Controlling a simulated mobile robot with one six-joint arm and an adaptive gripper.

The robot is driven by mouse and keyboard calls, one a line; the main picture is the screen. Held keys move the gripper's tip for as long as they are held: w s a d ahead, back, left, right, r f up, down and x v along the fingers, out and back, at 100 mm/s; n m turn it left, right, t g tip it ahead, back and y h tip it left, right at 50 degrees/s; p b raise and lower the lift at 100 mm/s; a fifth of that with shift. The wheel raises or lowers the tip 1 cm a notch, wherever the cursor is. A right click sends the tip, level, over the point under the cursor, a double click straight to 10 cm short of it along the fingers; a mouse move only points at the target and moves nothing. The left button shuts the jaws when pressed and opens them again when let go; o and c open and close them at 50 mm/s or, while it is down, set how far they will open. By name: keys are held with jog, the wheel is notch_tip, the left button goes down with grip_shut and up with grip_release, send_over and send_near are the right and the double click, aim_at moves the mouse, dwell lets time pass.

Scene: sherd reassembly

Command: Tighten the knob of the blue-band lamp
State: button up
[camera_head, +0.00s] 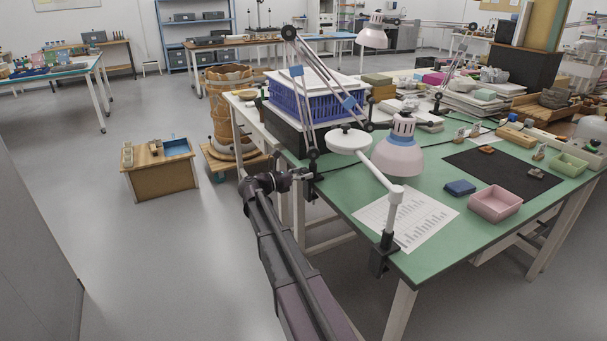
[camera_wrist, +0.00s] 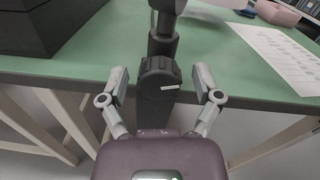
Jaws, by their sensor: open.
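The blue-band lamp (camera_head: 296,71) is clamped to the near left edge of the green table, with blue bands on its jointed arm and a pale pink shade (camera_head: 397,150). Its dark clamp (camera_head: 312,178) also shows in the wrist view (camera_wrist: 157,105), upright at the table edge, with a ribbed dark part that looks like the knob (camera_wrist: 160,67) and a small white label. My gripper (camera_head: 298,177) is at the clamp. In the wrist view my gripper (camera_wrist: 161,80) is open, one finger on each side of the clamp, with gaps visible. Contact is not visible.
A white-armed lamp (camera_head: 396,200) is clamped on the near corner. A printed sheet (camera_head: 405,215), pink tray (camera_head: 495,204) and blue block (camera_head: 460,187) lie on the green table (camera_head: 430,262). A blue crate (camera_head: 300,100) stands behind the lamp arm.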

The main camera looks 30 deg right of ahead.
grip_shut()
jog(key=shift+m, duration=3.1)
grip_release()
jog(key=shift+a, duration=0.1)
